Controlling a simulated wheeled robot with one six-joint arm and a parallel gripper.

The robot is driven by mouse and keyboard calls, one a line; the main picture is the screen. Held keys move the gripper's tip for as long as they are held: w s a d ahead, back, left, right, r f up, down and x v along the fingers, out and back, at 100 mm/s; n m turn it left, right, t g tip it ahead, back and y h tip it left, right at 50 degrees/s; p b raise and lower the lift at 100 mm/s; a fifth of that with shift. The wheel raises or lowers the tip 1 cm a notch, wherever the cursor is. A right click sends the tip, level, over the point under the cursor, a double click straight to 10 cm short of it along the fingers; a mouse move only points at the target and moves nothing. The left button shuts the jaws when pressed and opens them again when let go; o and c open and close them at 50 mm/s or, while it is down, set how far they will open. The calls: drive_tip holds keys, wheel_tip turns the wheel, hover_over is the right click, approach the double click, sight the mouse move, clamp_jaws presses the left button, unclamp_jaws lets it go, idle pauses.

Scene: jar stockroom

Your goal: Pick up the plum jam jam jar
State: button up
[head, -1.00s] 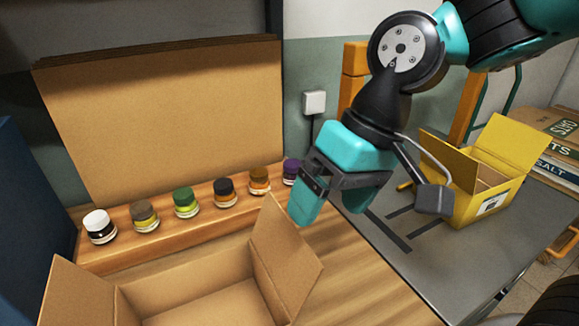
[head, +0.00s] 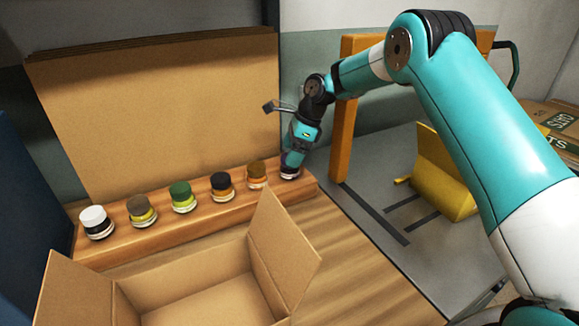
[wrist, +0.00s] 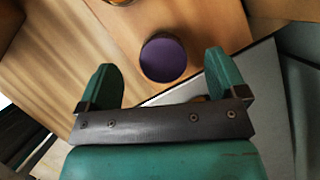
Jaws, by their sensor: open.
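The jar with the purple lid, which fits plum jam, stands at the right end of the wooden ledge. In the head view only its lower part (head: 289,175) shows below my gripper (head: 293,158), which hides the rest. In the wrist view its round purple lid (wrist: 163,57) lies between the two green fingertips of my gripper (wrist: 160,64), with a gap on either side. My gripper is open and empty, right at the jar. I cannot tell whether a finger touches it.
Several other jars line the wooden ledge (head: 120,248), the nearest having a brown lid (head: 257,169). An open cardboard box (head: 200,300) stands in front of the ledge. A brown board (head: 160,110) rises behind. A yellow box (head: 440,185) on the grey table is partly hidden by my arm.

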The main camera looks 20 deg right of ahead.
drive_tip(key=x, duration=0.5)
drive_tip(key=shift+w+d+f+p, duration=0.1)
drive_tip(key=shift+d+f+p, duration=0.05)
drive_tip(key=shift+d+p, duration=0.15)
drive_tip(key=c, duration=1.2)
drive_tip(key=shift+o, duration=0.2)
